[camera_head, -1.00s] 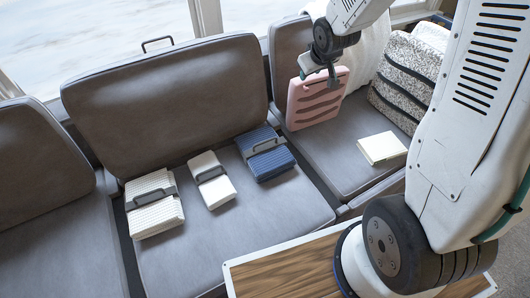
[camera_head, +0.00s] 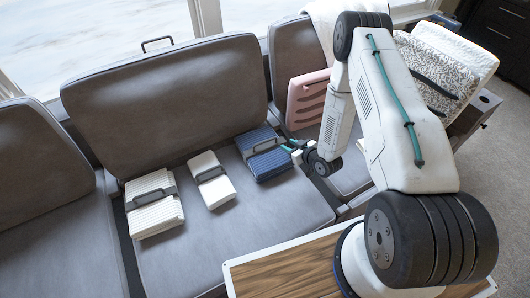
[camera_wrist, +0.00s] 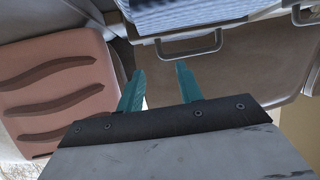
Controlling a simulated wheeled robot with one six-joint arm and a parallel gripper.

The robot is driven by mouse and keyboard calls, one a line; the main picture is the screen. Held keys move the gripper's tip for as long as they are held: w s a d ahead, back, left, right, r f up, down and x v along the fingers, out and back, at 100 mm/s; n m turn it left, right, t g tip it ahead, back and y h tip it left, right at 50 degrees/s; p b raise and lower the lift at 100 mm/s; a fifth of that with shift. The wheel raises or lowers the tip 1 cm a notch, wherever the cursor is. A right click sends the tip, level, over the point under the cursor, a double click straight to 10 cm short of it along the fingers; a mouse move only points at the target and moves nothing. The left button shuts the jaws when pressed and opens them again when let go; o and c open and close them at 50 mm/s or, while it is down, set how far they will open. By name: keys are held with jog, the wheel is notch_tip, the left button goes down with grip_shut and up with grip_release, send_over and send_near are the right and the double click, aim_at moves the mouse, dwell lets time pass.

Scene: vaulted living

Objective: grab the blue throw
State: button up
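The blue throw (camera_head: 272,165) is a folded, ribbed block lying on the middle seat of the grey sofa, with a grey handle (camera_head: 265,145) strapped across it. My gripper (camera_head: 288,146) is just to its right, low over the seat. In the wrist view the blue throw (camera_wrist: 205,14) shows at the top edge, with its handle (camera_wrist: 190,54) sticking out towards me. The two teal fingers of my gripper (camera_wrist: 160,70) are apart, with nothing held between them. Their tips are close to the handle; whether they touch it I cannot tell.
A white folded throw (camera_head: 211,180) and a cream ribbed one (camera_head: 154,205), both with handles, lie left of the blue one. A pink slotted panel (camera_head: 305,100) leans on the right seat. A wooden tabletop (camera_head: 285,275) is in front.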

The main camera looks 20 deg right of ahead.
aim_at(277, 141)
jog(key=shift+a+f, duration=0.15)
jog(key=shift+f, duration=0.15)
jog(key=x, duration=0.7)
jog(key=shift+w+f, duration=0.1)
jog(key=shift+f, duration=0.25)
grip_shut()
dwell(0.8)
